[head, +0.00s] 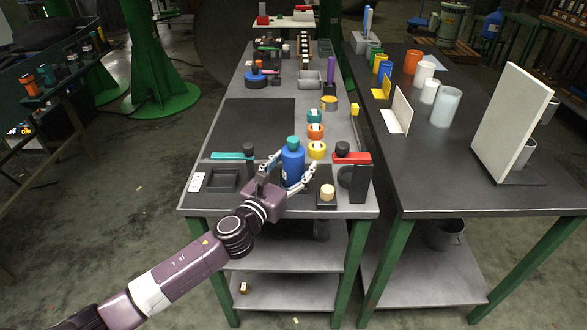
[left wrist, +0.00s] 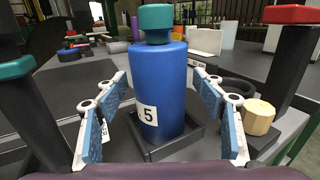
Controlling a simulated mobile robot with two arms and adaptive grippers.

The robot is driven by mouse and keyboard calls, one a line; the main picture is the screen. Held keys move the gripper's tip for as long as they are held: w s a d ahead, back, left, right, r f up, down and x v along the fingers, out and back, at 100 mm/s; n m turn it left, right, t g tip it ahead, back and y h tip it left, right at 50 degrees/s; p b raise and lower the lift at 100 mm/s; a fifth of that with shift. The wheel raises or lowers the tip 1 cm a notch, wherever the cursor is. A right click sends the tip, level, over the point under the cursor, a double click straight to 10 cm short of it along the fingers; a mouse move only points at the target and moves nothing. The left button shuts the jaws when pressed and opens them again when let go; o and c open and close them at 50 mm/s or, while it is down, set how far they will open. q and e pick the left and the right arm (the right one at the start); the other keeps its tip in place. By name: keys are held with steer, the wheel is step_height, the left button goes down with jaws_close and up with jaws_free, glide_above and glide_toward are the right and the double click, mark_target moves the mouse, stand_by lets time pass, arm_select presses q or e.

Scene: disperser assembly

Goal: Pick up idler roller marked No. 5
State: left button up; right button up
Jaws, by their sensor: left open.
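The idler roller marked 5 is a blue cylinder (head: 292,167) with a teal top, upright near the front edge of the middle table. In the left wrist view the roller (left wrist: 160,75) shows a white label with a 5 and stands in a square dark tray (left wrist: 170,148). My left gripper (head: 298,160) is open, with one finger on each side of the roller. In the left wrist view the fingers (left wrist: 161,82) look apart from the roller, with gaps on both sides. My right gripper is not in view.
A teal-topped clamp (head: 236,156) stands left of the roller and a red-topped one (head: 352,158) right of it. A small wooden block (head: 327,192) sits close at the right. Coloured rings (head: 316,131) stand behind. A dark mat (head: 258,125) lies clear at the left.

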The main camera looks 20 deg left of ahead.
arm_select(q)
steer(key=c, duration=1.5)
steer(key=shift+r, duration=0.1)
steer(key=shift+c, duration=1.1)
steer(key=shift+r, duration=0.1)
